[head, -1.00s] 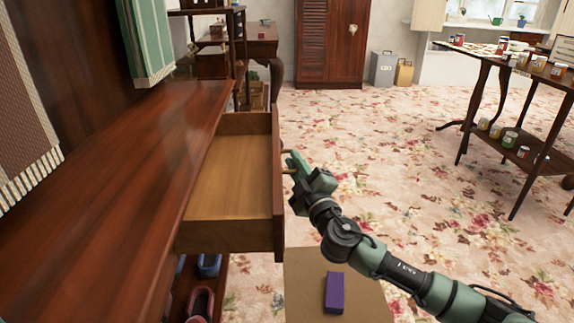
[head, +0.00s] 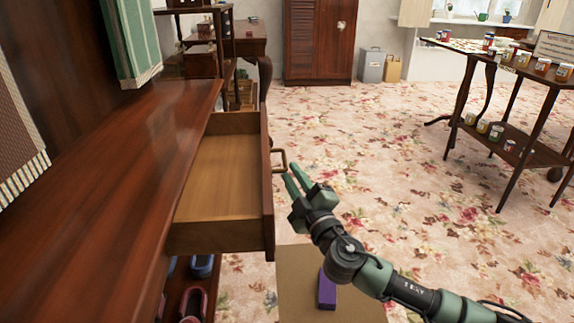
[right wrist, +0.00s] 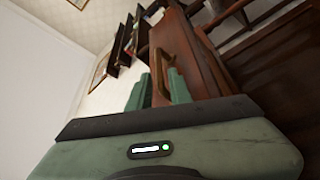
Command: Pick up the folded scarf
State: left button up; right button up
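No folded scarf can be made out for certain. A green fringed cloth (head: 131,38) and a brown checked fringed cloth (head: 18,135) hang at the left in the head view. The wooden drawer (head: 268,205) is pulled out, and the visible part of its floor is empty. My right gripper (head: 292,178) is open and empty, just outside the drawer front by the metal handle (head: 279,161). In the right wrist view the handle (right wrist: 163,72) appears between the spread fingers (right wrist: 158,90). My left gripper is out of view.
A purple block-shaped thing (head: 326,290) lies on a tan surface (head: 298,268) below my right arm. Shoes (head: 193,303) sit on a low shelf under the drawer. A dark table with jars (head: 497,66) stands right. The flowered floor between is open.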

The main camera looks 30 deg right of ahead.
aim_at(328, 289)
jog(key=k+j, duration=0.1)
jog(key=k, duration=0.9)
